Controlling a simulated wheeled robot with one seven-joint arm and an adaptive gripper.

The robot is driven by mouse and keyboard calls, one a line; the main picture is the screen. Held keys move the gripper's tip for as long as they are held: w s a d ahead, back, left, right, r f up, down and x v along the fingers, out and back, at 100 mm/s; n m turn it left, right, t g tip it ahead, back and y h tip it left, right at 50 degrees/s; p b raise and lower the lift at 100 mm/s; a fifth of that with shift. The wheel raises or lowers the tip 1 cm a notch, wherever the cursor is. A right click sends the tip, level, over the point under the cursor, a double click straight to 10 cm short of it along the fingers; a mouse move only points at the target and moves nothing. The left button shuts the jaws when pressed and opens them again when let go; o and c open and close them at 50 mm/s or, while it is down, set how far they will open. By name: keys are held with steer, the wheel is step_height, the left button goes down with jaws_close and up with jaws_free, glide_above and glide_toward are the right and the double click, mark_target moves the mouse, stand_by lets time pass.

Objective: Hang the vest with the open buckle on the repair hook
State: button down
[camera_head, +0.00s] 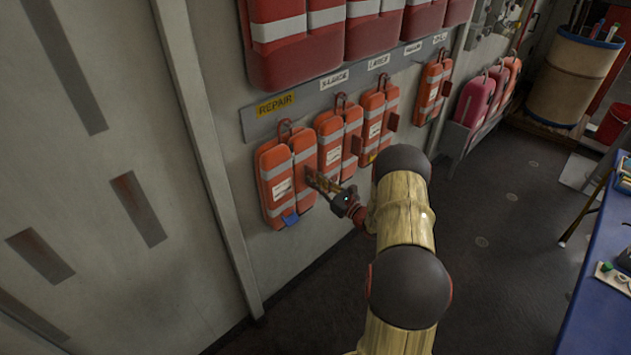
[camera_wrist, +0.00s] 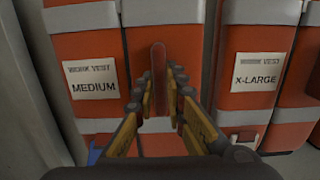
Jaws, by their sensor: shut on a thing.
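An orange vest (camera_head: 274,190) with grey bands hangs against the wall below the yellow REPAIR label (camera_head: 275,105). Its top loop (camera_head: 285,127) is at the hook there; the exact contact is too small to tell. A blue piece, perhaps the buckle, shows at its bottom (camera_head: 290,219). In the wrist view this vest (camera_wrist: 88,50) carries a MEDIUM tag, with a bit of blue at the lower edge. My gripper (camera_head: 309,177) is at the vest's right side. In the wrist view its fingers (camera_wrist: 159,80) are shut on the vest's upright red tab (camera_wrist: 158,58).
An X-LARGE vest (camera_wrist: 255,45) hangs close on the right; it also shows in the head view (camera_head: 329,150). More orange vests (camera_head: 373,115) follow along the rail (camera_head: 310,99). A blue table (camera_head: 600,290) stands at right. The floor between is clear.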

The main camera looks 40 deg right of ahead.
steer(key=shift+r, duration=0.15)
steer(key=c, duration=1.7)
jaws_free()
steer(key=shift+c, duration=0.2)
steer(key=s+d+f, duration=0.1)
steer(key=s, duration=1.1)
steer(key=shift+f, duration=0.2)
